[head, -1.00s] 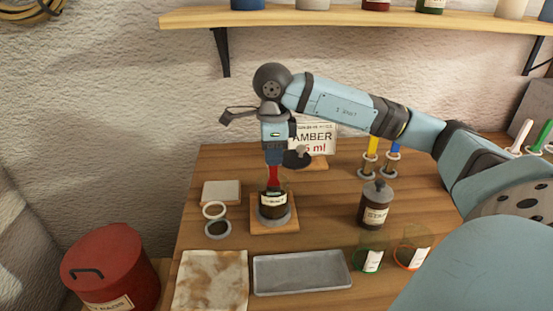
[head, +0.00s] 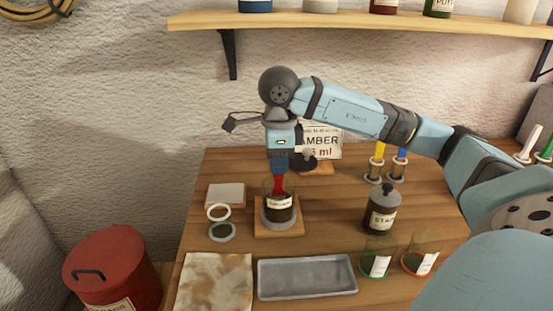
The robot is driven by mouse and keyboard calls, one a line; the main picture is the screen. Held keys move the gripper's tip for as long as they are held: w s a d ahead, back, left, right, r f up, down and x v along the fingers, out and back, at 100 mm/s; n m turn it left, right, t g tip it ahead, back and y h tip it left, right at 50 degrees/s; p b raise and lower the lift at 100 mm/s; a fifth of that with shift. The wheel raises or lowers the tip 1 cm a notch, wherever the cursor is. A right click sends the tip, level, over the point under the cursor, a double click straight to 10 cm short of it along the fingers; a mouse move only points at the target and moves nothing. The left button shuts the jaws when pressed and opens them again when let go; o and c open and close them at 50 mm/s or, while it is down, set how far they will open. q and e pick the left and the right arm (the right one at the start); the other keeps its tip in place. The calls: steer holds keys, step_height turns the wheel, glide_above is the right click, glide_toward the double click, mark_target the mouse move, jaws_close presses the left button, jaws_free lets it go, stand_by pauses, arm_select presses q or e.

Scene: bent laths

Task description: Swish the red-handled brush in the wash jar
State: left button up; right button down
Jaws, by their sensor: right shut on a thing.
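The wash jar (head: 279,209) stands on a grey ring on a small wooden board in the middle of the table; it has a pale label and dark contents. The red-handled brush (head: 278,184) stands upright with its lower end inside the jar; its bristles are hidden. My right gripper (head: 278,170) points straight down above the jar and is shut on the top of the red handle. My left gripper is not in view.
A dark lidded bottle (head: 381,209) stands right of the jar. A grey tray (head: 307,278) and a stained cloth (head: 214,282) lie in front. Two glasses (head: 376,262) stand front right. A sign (head: 322,143) is behind the arm. A red bin (head: 112,268) is at left.

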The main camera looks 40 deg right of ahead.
steer(key=shift+w+d, duration=0.1)
steer(key=shift+d, duration=0.2)
steer(key=shift+w+d, duration=0.15)
steer(key=shift+w, duration=0.2)
arm_select(q)
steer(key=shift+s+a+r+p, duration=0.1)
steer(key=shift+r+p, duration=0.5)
steer(key=shift+p, duration=1.1)
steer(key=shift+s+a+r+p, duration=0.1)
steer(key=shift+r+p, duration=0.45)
steer(key=shift+p, duration=1.1)
arm_select(e)
step_height(320, 180, up, 10)
steer(key=shift+f, duration=0.15)
